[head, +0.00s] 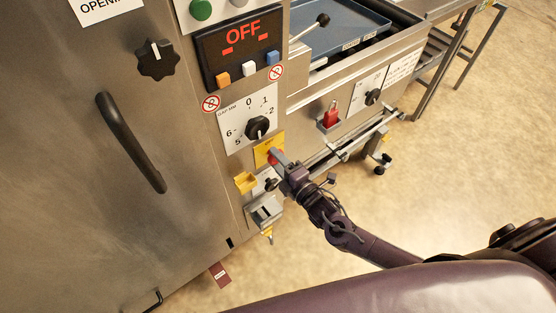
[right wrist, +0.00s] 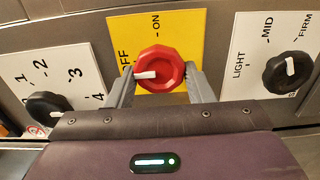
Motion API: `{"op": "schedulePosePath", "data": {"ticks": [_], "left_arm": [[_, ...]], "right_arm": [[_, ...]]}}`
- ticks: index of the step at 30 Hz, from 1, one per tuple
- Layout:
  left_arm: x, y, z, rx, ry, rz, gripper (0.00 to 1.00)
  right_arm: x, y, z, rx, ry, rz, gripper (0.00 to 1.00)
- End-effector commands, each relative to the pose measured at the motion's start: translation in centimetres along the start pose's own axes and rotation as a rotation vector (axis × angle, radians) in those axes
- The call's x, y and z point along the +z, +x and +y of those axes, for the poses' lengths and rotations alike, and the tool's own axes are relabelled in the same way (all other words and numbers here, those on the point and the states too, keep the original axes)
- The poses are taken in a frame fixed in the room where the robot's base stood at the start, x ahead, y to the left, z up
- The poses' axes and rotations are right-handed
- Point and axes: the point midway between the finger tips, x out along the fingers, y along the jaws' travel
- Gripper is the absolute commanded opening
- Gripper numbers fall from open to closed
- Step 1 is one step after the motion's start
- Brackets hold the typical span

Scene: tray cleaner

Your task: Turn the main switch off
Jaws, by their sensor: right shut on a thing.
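The main switch is a red knob (right wrist: 166,62) on a yellow plate (right wrist: 185,22) marked ON and OFF. Its white pointer points left, at the OFF mark. In the head view the red knob (head: 273,157) shows only partly, low on the steel machine's front, behind my gripper. My right gripper (head: 281,160) is at the switch, with one finger on each side of the knob in the right wrist view (right wrist: 160,78), shut on it. The display (head: 243,37) above reads OFF in red. My left gripper is not in view.
A black numbered dial (head: 258,127) sits just above the switch, and a LIGHT/MID/FIRM dial (right wrist: 289,72) is beside it. A yellow part (head: 246,182) juts out near my gripper. A long door handle (head: 130,143) is at left. Open floor (head: 460,150) lies right.

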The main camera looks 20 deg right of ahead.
Motion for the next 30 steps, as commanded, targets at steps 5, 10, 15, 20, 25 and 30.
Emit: {"op": "schedulePosePath", "data": {"ticks": [5,10,15,20,25,30], "left_arm": [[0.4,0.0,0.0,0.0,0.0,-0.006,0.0],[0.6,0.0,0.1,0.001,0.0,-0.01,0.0],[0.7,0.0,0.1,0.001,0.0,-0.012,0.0],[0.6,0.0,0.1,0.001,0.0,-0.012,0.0],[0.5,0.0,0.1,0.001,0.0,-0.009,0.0],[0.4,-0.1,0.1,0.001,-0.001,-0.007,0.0]], "right_arm": [[0.0,0.0,-0.1,-0.002,-0.012,0.001,0.24],[0.0,0.0,-0.1,-0.002,-0.012,0.001,0.24],[0.0,0.0,-0.1,-0.003,-0.012,0.001,0.55],[0.0,0.0,-0.1,-0.002,-0.011,0.001,0.67],[0.0,0.0,-0.1,-0.001,-0.01,0.0,0.67],[0.0,-1.3,-0.1,-0.003,-0.01,0.0,0.67]]}}
